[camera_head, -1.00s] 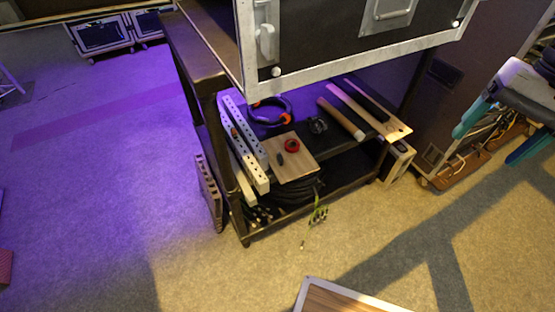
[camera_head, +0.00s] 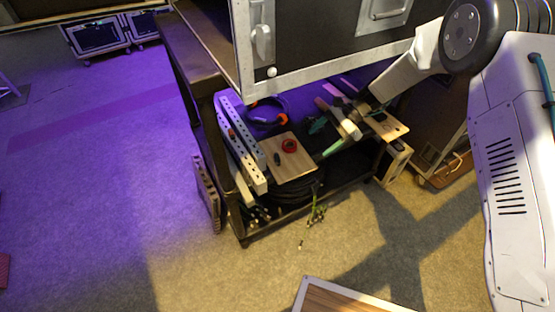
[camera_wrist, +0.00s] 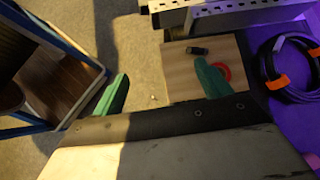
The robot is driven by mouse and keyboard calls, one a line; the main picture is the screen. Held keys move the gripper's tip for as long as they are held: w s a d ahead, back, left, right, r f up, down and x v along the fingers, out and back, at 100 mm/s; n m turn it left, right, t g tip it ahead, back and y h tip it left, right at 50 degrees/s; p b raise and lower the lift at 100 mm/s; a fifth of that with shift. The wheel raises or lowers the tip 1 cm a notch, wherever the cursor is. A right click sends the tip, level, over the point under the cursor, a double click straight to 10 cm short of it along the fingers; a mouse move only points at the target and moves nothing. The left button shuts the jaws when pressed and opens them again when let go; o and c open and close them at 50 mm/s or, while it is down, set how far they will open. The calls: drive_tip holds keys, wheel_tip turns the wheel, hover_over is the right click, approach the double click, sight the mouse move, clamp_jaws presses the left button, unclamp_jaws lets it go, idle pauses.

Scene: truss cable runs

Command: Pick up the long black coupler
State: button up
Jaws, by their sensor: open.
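A small black cylinder (camera_head: 277,159), which looks like the long black coupler, lies on a wooden board (camera_head: 292,170) on the cart's shelf. It also shows in the wrist view (camera_wrist: 197,50), near the board's far edge. A red ring (camera_head: 289,145) lies beside it; in the wrist view my right-hand finger partly covers the ring. My gripper (camera_head: 325,138) has green fingers. It is inside the shelf space, right of the board, open and empty. In the wrist view the fingers of my gripper (camera_wrist: 162,74) are wide apart, with the coupler beyond them.
A large flight case (camera_head: 330,45) sits above the shelf and limits headroom. Pale perforated bars (camera_head: 242,145) lie left of the board. A dark cable coil with orange ties (camera_head: 266,112) lies behind. The dark cart post (camera_head: 220,150) stands at the left. Floor in front is mostly clear.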

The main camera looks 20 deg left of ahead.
sight(279, 159)
drive_tip(key=w+a+f+m, duration=0.1)
drive_tip(key=a+f, duration=0.1)
drive_tip(key=f, duration=0.1)
drive_tip(key=w+a+f+m+y, duration=0.1)
drive_tip(key=a+f, duration=0.1)
drive_tip(key=f, duration=0.1)
drive_tip(key=w+a+f+m+y, duration=0.1)
drive_tip(key=a+f+m, duration=0.1)
drive_tip(key=a+f, duration=0.1)
drive_tip(key=shift+w+a+f+t, duration=0.1)
drive_tip(key=shift+w+f+t, duration=0.2)
drive_tip(key=shift+f+t, duration=0.15)
drive_tip(key=shift+s+a+f+m+y, duration=0.2)
drive_tip(key=shift+a+f+m+y, duration=0.1)
drive_tip(key=shift+a+f, duration=0.7)
drive_tip(key=x, duration=0.6)
drive_tip(key=shift+d+f, duration=0.1)
drive_tip(key=shift+s, duration=0.1)
drive_tip(key=c, duration=1.1)
